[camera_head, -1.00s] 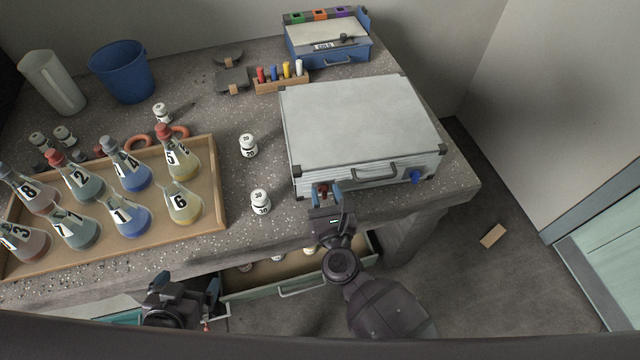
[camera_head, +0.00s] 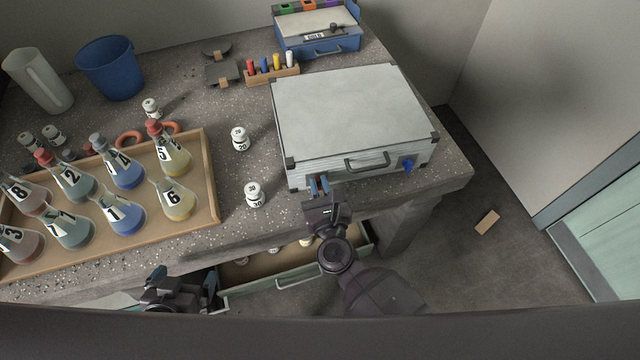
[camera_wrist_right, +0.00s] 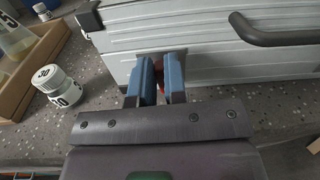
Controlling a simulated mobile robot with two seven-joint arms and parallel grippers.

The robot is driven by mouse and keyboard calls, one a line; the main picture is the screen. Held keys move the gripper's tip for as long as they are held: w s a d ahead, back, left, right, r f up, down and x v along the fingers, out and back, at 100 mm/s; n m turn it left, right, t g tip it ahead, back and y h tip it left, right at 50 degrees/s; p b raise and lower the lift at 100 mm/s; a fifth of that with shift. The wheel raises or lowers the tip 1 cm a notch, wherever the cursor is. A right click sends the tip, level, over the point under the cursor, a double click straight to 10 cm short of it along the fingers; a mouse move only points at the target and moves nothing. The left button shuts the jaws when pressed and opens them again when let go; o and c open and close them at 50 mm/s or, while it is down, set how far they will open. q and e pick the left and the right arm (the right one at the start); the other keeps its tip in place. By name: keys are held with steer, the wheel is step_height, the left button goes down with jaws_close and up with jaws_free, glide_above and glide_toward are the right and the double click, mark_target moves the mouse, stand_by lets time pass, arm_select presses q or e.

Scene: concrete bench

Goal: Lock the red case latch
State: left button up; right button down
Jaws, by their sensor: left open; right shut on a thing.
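The silver case (camera_head: 350,112) lies closed on the bench, its handle (camera_head: 367,161) on the front face. A blue latch (camera_head: 407,165) sits on the front right of the handle. The red latch (camera_wrist_right: 160,68) is on the front left, mostly hidden between my right gripper's blue fingers. My right gripper (camera_head: 319,185) is at the case's front left, shut on the red latch; its fingers also show in the right wrist view (camera_wrist_right: 158,82). My left gripper (camera_head: 190,280) is open and empty, low at the front left, away from the case.
A wooden tray of numbered flasks (camera_head: 207,190) stands left. White weights (camera_head: 254,195) stand between tray and case. An open drawer (camera_head: 285,272) juts out below the bench front, near my right arm. A blue toolbox (camera_head: 320,45) stands behind the case.

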steer(key=shift+a+n, duration=0.25)
steer(key=shift+n, duration=1.3)
steer(key=shift+a+n, duration=0.2)
steer(key=shift+n, duration=1.35)
steer(key=c, duration=1.2)
jaws_free()
steer(key=shift+f, duration=0.1)
steer(key=shift+o, duration=0.2)
steer(key=shift+s, duration=0.15)
steer(key=v, duration=1)
steer(key=shift+s, duration=0.3)
